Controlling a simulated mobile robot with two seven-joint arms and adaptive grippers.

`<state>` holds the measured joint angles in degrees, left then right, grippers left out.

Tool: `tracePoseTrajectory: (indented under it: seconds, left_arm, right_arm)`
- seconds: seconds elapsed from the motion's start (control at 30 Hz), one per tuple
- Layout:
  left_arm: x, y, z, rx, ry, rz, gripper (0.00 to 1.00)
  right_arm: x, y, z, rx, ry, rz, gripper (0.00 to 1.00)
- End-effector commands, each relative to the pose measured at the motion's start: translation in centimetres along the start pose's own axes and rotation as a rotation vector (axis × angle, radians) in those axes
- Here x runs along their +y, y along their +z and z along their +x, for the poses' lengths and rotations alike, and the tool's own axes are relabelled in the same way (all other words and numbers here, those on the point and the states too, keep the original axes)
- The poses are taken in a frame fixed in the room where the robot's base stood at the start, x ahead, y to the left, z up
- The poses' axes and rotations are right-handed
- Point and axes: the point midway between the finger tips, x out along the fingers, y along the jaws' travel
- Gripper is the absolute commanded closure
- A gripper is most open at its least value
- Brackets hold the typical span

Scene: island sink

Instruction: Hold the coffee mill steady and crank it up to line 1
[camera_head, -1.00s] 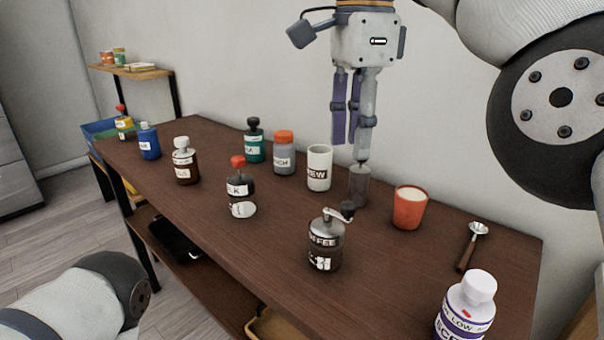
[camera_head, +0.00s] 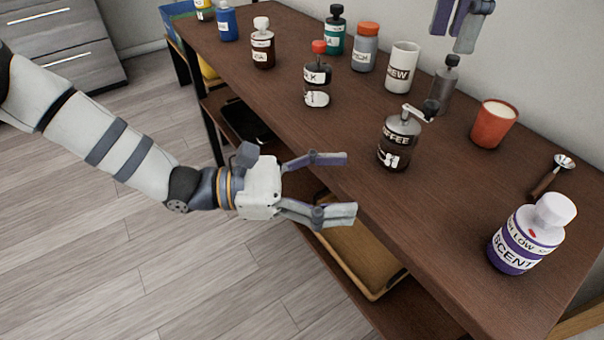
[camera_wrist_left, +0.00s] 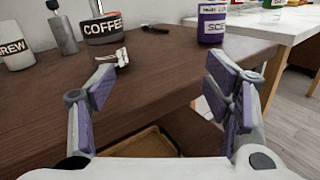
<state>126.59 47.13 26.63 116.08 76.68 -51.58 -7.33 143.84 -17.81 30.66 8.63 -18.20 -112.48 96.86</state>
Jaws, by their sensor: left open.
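The coffee mill (camera_head: 399,140) stands upright near the table's front edge, with a metal lid, a side crank with a dark knob, a COFFEE label and dark contents. It also shows in the left wrist view (camera_wrist_left: 103,27), upper left. My left gripper (camera_head: 350,187) is open and empty, left of the mill and in front of the table edge, apart from it. Its spread fingers also show in the left wrist view (camera_wrist_left: 165,90). My right gripper (camera_head: 457,25) is cut off at the top, near a grey bottle behind the mill; its opening is unclear.
The grey bottle (camera_head: 443,88), a red cup (camera_head: 493,124) and a white BREW cup (camera_head: 402,68) stand behind the mill. A SCENT bottle (camera_head: 524,238) and a scoop (camera_head: 553,175) are to the right. Several bottles line the left. A yellow tray (camera_head: 355,255) lies on the lower shelf.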

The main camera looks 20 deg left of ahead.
Motion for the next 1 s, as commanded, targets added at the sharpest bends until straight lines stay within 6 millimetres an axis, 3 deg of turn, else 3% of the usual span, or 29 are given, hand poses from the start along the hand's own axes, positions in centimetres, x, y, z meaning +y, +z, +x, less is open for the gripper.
tracePoseTrajectory:
  seconds: [0.03,0.1,0.2,0.37,0.7,1.0]
  left_arm:
    - [2.3,0.6,-0.6,0.006,0.042,-0.019,0.29]
    - [4.5,1.1,-1.3,0.013,0.085,-0.052,0.29]
    - [6.3,1.7,-1.9,0.014,0.119,-0.081,0.29]
    - [6.9,1.6,-0.2,0.018,0.125,-0.093,0.29]
    - [7.7,1.5,7.7,0.017,0.123,-0.089,0.29]
    - [8.1,1.4,9.9,0.018,0.126,-0.091,0.29]
  right_arm:
    - [0.0,0.0,0.0,0.000,0.000,0.000,0.67]
    - [0.0,0.0,0.0,0.000,0.000,0.000,0.67]
    - [0.0,0.0,0.0,0.000,0.000,0.000,0.67]
    - [0.0,0.0,0.0,0.000,0.000,0.000,0.67]
    - [0.0,0.0,0.0,0.000,0.000,0.000,0.67]
    - [0.0,0.0,0.0,0.000,0.000,0.000,0.67]
